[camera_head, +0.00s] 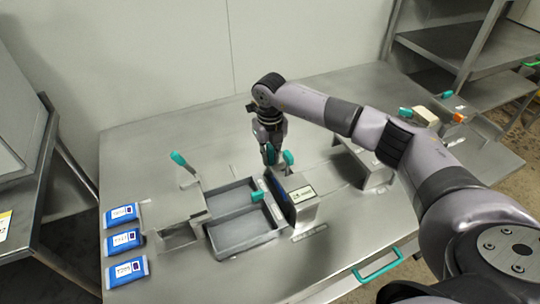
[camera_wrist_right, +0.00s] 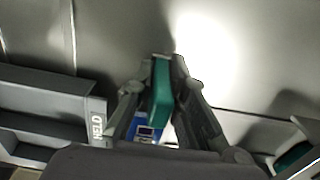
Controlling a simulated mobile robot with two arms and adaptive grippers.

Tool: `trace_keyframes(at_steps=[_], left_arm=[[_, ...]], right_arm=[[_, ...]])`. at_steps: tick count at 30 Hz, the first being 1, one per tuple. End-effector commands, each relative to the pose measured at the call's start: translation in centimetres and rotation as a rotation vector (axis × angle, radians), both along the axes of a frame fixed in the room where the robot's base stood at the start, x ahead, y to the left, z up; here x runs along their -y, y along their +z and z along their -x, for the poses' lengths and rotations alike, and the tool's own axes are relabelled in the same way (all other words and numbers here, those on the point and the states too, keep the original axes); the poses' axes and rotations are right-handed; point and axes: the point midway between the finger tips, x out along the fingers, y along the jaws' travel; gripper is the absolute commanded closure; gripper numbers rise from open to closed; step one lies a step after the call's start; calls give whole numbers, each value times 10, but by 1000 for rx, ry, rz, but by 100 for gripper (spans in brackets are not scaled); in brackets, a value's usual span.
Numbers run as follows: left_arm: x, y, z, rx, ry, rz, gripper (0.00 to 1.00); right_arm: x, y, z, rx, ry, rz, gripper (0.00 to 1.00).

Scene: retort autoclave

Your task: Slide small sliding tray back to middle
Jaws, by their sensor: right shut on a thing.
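My right gripper (camera_head: 271,153) reaches down over the back of the station in the head view. In the right wrist view, its fingers (camera_wrist_right: 163,75) are shut on a teal handle (camera_wrist_right: 161,98). What this handle joins to is hidden, so I cannot tell where the small sliding tray's body lies. A blue pouch (camera_head: 284,197) stands on edge between the grey two-bay tray (camera_head: 243,240) and the metal box (camera_head: 305,208). The blue pouch also shows beyond the handle in the wrist view (camera_wrist_right: 146,131). My left gripper is not in view.
Several blue pouches (camera_head: 124,240) lie at the table's left side. Teal levers (camera_head: 180,160) and (camera_head: 258,196) stand near the tray. Another metal housing (camera_head: 368,165) is at the right, near my arm. The table's back left (camera_head: 140,160) is clear.

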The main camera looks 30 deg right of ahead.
Motion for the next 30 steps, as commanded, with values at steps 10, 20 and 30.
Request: trace_keyframes(at_steps=[10, 20, 30], left_arm=[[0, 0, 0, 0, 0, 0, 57], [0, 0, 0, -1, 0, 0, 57], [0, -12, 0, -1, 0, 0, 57]], right_arm=[[0, 0, 0, 0, 0, 0, 100], [0, 0, 0, 1, 0, 0, 100], [67, -1, 3, 2, -8, 3, 100]])
